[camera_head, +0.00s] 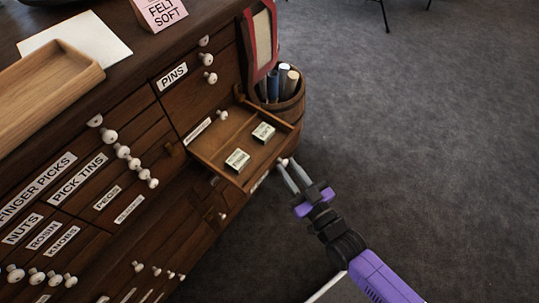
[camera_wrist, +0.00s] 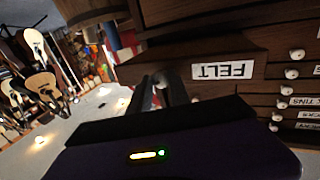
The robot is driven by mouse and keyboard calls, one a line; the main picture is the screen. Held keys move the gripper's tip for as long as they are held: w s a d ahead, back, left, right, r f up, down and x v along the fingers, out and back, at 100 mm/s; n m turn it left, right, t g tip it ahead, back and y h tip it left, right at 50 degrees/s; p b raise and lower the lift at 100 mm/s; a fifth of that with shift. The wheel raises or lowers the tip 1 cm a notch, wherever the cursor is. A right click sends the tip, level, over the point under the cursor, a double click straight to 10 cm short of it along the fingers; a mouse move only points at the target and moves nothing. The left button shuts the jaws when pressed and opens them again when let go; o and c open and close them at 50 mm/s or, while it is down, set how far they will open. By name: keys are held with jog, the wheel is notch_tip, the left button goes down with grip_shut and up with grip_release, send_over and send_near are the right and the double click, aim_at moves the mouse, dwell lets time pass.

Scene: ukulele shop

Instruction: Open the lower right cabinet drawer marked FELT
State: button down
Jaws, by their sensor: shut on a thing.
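The FELT drawer (camera_head: 270,157) stands pulled out from the cabinet in the head view, with two small pale boxes (camera_head: 237,160) (camera_head: 263,132) lying inside. Its FELT label shows upside down on the drawer front in the wrist view (camera_wrist: 222,70). My gripper (camera_head: 286,164) is at the drawer's front, its fingers shut on the white knob (camera_head: 282,161). The fingers also show in the wrist view (camera_wrist: 163,88), where they partly hide the knob. The label is seen only at a steep angle in the head view.
The dark wooden cabinet (camera_head: 150,110) has several other labelled drawers with white knobs. A wooden barrel (camera_head: 292,106) with rolled items stands just beyond the open drawer. A wooden tray (camera_head: 45,90) lies on the cabinet top.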

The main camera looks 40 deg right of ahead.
jog(key=shift+s+d, duration=0.3)
jog(key=shift+s, duration=0.45)
jog(key=shift+s+d, duration=0.25)
jog(key=shift+s, duration=0.55)
jog(key=shift+s+d, duration=0.3)
jog(key=shift+s, duration=0.45)
jog(key=c, duration=1.2)
grip_release()
jog(key=shift+c, duration=0.2)
jog(key=s, duration=0.7)
jog(key=shift+s+a, duration=0.35)
jog(key=shift+s, duration=0.05)
